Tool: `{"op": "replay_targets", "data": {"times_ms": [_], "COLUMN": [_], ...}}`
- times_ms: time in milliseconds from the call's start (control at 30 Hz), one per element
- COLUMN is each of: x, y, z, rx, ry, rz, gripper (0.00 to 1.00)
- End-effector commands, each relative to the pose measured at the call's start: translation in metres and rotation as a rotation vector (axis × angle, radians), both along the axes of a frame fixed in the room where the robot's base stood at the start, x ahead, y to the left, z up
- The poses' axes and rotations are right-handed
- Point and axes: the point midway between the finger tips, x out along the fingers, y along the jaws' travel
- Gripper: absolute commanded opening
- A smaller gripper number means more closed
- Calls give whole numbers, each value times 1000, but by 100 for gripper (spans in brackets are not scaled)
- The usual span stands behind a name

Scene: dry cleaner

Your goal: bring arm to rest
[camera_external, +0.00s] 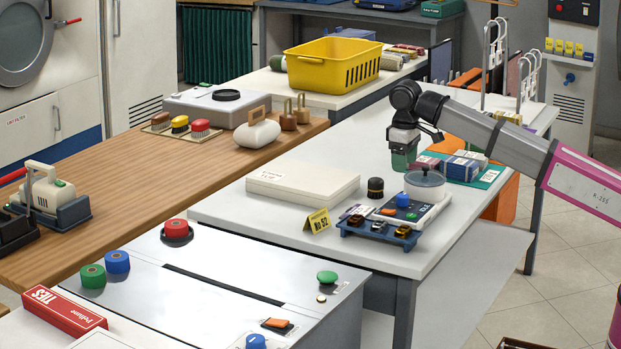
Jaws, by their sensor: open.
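My gripper (404,160) is at the end of my arm (497,137), which reaches in from the right over the white table (225,208). The gripper points downward above the table, left of the stacked small boxes and behind the scale. A green block-like shape shows at its lower end; at this size I cannot tell the fingers apart, and nothing clearly held shows between them.
A scale (402,208) with a round clear-topped dish stands just in front of the gripper. A white flat box (302,183), a dark round brush (375,188) and small boxes on a teal mat (488,178) are nearby. A yellow basket (332,63) stands behind.

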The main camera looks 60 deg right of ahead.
Motion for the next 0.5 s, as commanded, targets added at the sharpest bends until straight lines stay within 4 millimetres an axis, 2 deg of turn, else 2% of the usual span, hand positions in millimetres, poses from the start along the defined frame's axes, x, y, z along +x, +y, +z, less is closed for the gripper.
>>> {"op": "replay_targets", "data": {"times_ms": [167,500], "x": [0,-4], "y": [0,2], "z": [7,4], "rx": [0,7], "ry": [0,1], "rz": [0,-3], "gripper": [62,62]}}
